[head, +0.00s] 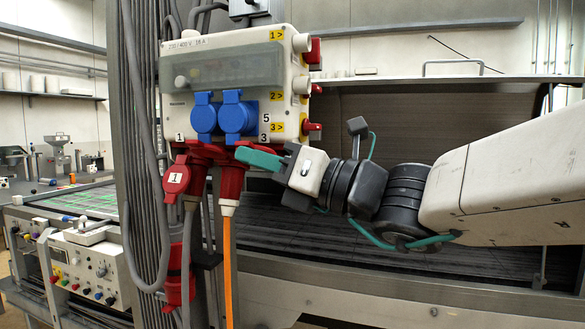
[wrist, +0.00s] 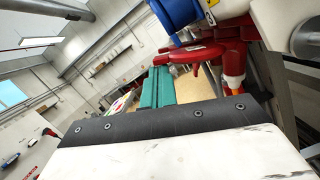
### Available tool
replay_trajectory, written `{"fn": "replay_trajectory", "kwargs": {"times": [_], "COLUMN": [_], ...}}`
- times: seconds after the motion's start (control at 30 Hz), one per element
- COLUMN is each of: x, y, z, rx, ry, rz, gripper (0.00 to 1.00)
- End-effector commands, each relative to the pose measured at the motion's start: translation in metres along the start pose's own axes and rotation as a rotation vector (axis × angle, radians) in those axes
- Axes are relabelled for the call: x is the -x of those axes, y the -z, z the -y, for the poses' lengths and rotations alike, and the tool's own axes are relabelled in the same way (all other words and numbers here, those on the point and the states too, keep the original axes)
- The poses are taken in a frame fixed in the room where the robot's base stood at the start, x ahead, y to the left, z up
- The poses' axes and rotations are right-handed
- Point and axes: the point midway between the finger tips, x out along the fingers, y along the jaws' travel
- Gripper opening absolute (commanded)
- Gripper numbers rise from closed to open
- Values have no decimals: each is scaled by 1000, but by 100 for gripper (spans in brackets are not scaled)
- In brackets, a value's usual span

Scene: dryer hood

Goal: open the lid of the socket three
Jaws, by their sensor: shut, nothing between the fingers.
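The socket box (head: 220,95) is white with a clear window. A black 3 is printed at its lower right edge, just above my gripper. The red socket under that number is largely hidden behind my gripper, and I cannot make out its lid in the head view. My gripper (head: 243,154) has teal fingers, shut and empty, pointing left just below the box. I cannot tell whether they touch it. In the wrist view the fingers (wrist: 156,88) lie together, beside a red lid (wrist: 196,55) whose number I cannot read.
Socket one's red lid (head: 175,179) hangs at the left. A red plug (head: 231,185) with an orange cable hangs below the box. Two blue covers (head: 237,115) sit on its front. Grey cables run down the column. A dark machine opening lies behind my arm.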

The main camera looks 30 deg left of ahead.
Motion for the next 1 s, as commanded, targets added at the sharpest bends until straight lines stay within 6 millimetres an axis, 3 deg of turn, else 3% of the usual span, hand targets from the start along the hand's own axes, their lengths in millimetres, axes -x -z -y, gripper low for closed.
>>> {"fn": "replay_trajectory", "kwargs": {"times": [0.77, 0.87, 1.0], "x": [-7, -5, 3], "y": [-7, -1, 23], "z": [-6, -5, 0], "rx": [4, 4, -1], "ry": [-12, -11, -4], "rz": [7, 5, -2], "gripper": [0, 0, 0]}}
